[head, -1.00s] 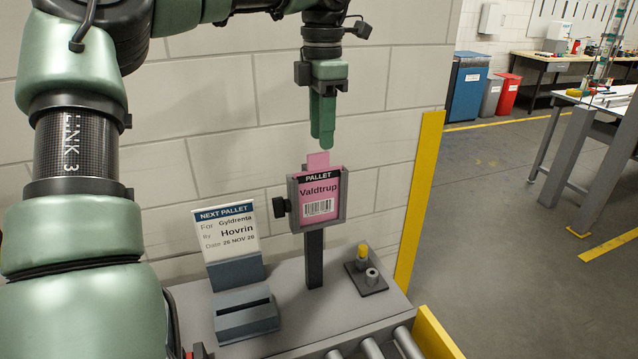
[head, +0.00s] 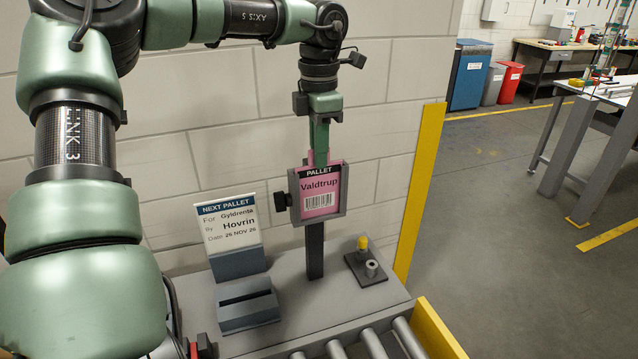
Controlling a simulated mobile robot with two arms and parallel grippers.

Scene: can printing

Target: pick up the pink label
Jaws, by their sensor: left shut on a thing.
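The pink label (head: 321,190) reads "PALLET Valdtrup" with a barcode. It sits in a grey frame holder (head: 294,205) on a dark post, with its pink tab sticking up above the frame. My left gripper (head: 319,158) points straight down from above and is shut on the label's tab, which is mostly hidden by the fingers. The label is still inside the frame. My right gripper is not in view.
A white "NEXT PALLET" card (head: 228,226) stands in a grey holder left of the post. A slotted grey block (head: 247,304) is in front of it. A small dark plate (head: 366,269) with a yellow-topped peg is to the right. Rollers (head: 373,345) run along the front; a brick wall is behind.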

